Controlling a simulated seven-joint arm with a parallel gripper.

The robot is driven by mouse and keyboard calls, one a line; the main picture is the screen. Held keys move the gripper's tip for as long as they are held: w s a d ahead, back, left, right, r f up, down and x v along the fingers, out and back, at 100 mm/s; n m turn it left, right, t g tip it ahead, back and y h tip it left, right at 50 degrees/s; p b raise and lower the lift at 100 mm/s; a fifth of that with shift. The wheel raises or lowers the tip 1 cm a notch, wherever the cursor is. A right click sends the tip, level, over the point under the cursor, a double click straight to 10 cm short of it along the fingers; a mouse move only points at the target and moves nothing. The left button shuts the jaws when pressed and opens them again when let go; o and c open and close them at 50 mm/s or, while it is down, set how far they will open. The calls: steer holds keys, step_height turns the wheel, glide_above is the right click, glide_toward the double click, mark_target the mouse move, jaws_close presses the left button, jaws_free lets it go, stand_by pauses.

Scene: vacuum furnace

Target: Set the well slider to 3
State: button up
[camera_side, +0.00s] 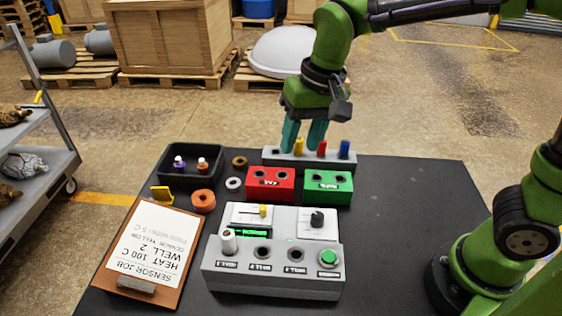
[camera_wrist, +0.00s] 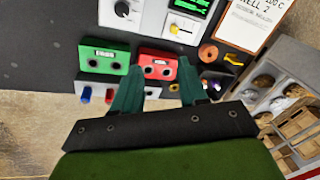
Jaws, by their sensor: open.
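The well slider is a white panel with a yellow knob (camera_side: 262,210) on top of the grey well unit (camera_side: 270,283), above a lit green display. The yellow knob also shows in the wrist view (camera_wrist: 174,29). It sits right of centre on its panel in the side view; I cannot read its setting. My gripper (camera_side: 303,140) points down with its teal fingers apart, over the grey rack at the table's back, away from the slider. In the wrist view, my gripper (camera_wrist: 157,78) has nothing visible between its fingertips.
The rack (camera_side: 268,157) holds yellow, red and blue pieces. Red (camera_side: 271,196) and green (camera_side: 328,201) blocks stand between rack and unit. A black dial (camera_side: 317,218), green button (camera_side: 328,257) and white cylinder (camera_side: 228,240) are on the unit. A clipboard (camera_side: 172,297) lies left.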

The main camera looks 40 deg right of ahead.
steer(key=m+g+h, duration=0.1)
steer(key=m, duration=0.1)
glide_above(263, 207)
steer(key=s, duration=0.1)
steer(key=f, duration=0.2)
steer(key=r+m, duration=0.2)
steer(key=m, duration=0.1)
steer(key=shift+g+h, duration=0.3)
steer(key=f, duration=1.1)
steer(key=w+f, duration=0.1)
steer(key=f, duration=0.5)
steer(key=shift+r, duration=0.1)
jaws_close()
